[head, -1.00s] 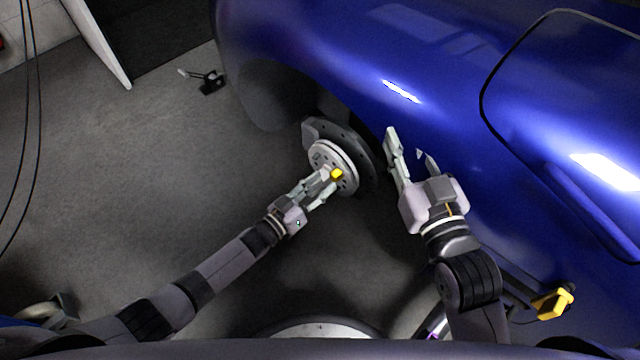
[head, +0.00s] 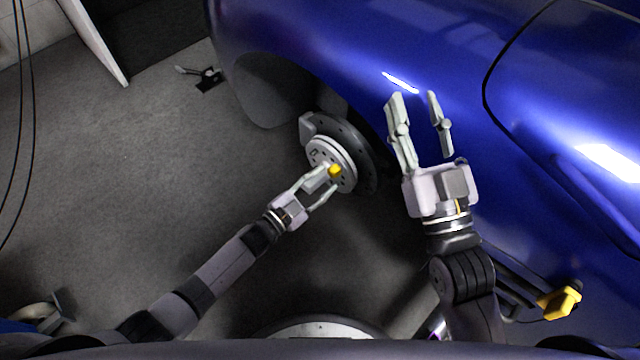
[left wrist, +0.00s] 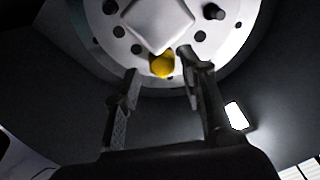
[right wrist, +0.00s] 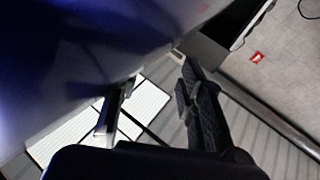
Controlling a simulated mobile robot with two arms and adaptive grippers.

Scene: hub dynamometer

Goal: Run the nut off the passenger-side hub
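The hub (head: 330,152) is a pale round face with small holes, in front of a dark brake disc (head: 365,150) in the wheel well of the blue car. A yellow nut (head: 335,170) sits on the hub face; it also shows in the left wrist view (left wrist: 162,65), just beyond the fingertips. My left gripper (head: 318,180) is at the hub, its fingers apart on either side of the space before the nut, with nothing seen between them. My right gripper (head: 420,98) is open and empty, raised in front of the blue fender, right of the hub.
The blue car body (head: 450,60) fills the upper right. A yellow-ended item (head: 560,300) lies at lower right. A round metal wheel-like thing (head: 325,328) is at the bottom.

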